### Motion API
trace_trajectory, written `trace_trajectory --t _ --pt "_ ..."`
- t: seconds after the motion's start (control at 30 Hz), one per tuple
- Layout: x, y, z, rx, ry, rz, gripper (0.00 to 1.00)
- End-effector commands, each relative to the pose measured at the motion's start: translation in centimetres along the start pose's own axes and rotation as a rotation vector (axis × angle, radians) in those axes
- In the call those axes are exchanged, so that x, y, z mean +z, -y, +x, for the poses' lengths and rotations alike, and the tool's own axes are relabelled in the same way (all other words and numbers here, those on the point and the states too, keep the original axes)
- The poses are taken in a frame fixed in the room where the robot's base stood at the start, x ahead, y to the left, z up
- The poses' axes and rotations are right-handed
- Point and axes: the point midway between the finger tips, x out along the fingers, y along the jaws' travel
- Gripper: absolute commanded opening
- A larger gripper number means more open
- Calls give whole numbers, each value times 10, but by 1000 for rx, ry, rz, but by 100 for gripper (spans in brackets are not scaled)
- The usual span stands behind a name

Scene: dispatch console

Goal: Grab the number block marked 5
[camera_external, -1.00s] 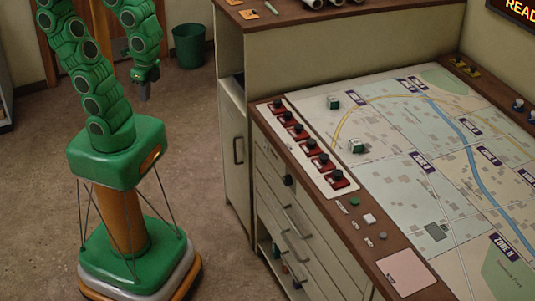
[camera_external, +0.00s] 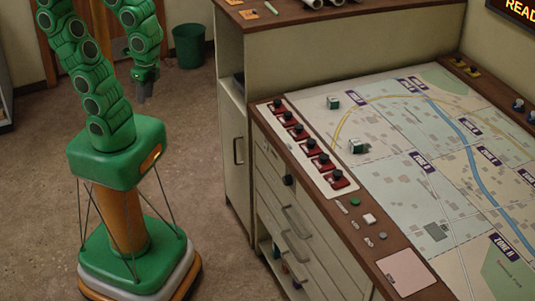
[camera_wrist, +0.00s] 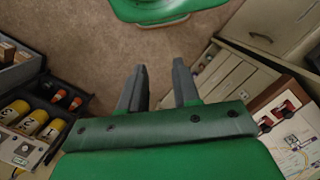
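I cannot make out a block marked 5 in either view. Several yellow pieces with white ends or bands (camera_wrist: 33,122) lie at the left in the wrist view; one seems to carry a 2, and the other marks are too small to read. My gripper (camera_external: 142,98) hangs empty over the floor, left of the console. In the wrist view its two fingers (camera_wrist: 158,85) are apart with only floor between them.
The map console (camera_external: 425,200) has a row of red switches (camera_external: 310,143) along its left edge, with drawers below. A higher cabinet top (camera_external: 310,14) stands behind it. A dark tray holds small orange cones (camera_wrist: 67,99). A green bin (camera_external: 189,46) stands at the back. Floor around me is clear.

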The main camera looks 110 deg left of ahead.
Motion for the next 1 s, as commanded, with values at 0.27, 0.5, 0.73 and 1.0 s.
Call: trace_trajectory --t 0.27,0.5,0.73,1.0 --pt "0 0 0 0 0 0 68" --pt "0 0 0 -1 3 4 68" --pt "0 3 4 -32 98 129 68" --pt "-36 -15 -3 30 180 163 68"
